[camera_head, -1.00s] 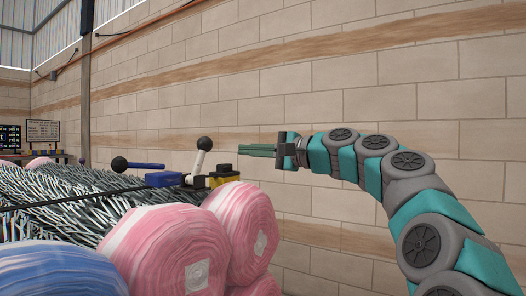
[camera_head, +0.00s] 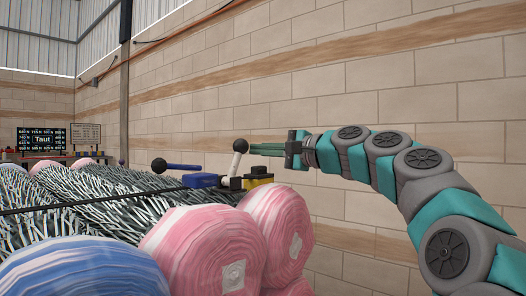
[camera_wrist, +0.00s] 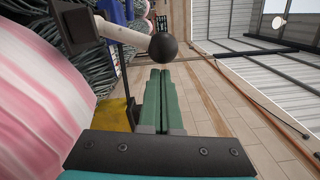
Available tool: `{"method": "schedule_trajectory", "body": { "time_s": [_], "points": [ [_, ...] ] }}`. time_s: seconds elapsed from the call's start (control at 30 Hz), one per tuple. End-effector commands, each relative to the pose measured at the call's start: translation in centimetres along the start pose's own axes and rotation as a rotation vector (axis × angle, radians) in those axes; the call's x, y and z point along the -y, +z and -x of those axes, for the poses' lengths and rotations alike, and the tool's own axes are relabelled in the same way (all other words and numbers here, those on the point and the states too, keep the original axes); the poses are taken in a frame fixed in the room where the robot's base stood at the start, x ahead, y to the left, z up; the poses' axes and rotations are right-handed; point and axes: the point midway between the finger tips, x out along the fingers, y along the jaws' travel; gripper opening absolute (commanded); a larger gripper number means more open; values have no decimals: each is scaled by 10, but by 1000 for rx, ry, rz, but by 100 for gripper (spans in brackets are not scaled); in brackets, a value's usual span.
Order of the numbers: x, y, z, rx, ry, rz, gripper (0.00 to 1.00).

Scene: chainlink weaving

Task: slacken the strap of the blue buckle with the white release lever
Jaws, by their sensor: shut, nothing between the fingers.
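The blue buckle (camera_head: 200,180) sits on top of the wire bundle, with a black strap (camera_head: 75,207) running left from it. Its white release lever (camera_head: 235,165) stands nearly upright, leaning slightly right, with a black ball on top. My gripper (camera_head: 252,149) is shut and empty, pointing left, its green fingertips right beside the ball. In the wrist view the fingertips (camera_wrist: 160,76) lie just short of the ball of the white lever (camera_wrist: 127,36). I cannot tell whether they touch. A sign (camera_head: 41,139) at the back reads "Taut".
A blue lever (camera_head: 184,167) with a black ball lies left of the white one. A yellow-and-black block (camera_head: 258,180) is at the buckle's right. Pink rolls (camera_head: 200,245) and a blue roll (camera_head: 85,270) stand in front. A block wall (camera_head: 350,95) runs behind.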

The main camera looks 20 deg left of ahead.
Motion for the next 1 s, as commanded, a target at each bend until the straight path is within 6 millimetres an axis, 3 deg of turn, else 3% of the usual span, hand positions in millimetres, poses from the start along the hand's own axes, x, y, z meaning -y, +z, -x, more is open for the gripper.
{"method": "schedule_trajectory", "body": {
  "time_s": [1.0],
  "points": [
    [10,18,0,-1,8,205,0]
  ]
}}
